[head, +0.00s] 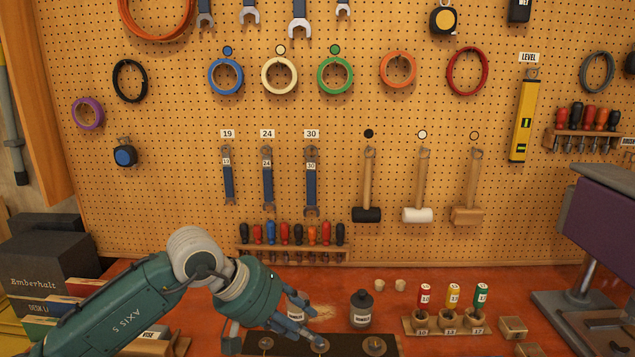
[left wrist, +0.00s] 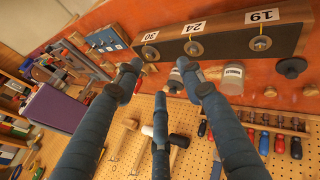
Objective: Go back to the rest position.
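My left gripper (head: 268,335) is low over the front of the red bench, at the end of my green arm coming in from the left. In the left wrist view its three blue fingers (left wrist: 160,72) are spread apart with nothing held between them. The fingers are above or close to the dark strip (head: 400,345) with metal discs; the exact gap cannot be told. A labelled jar (head: 296,304) is partly hidden behind the fingers. My right gripper is in neither view.
A dark labelled bottle (head: 361,308) stands right of the gripper. A wooden block (head: 450,325) holds red, yellow and green-handled tools. A purple machine (head: 605,215) stands at right, dark boxes (head: 45,262) at left. The pegboard (head: 190,190) with hung tools closes the back.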

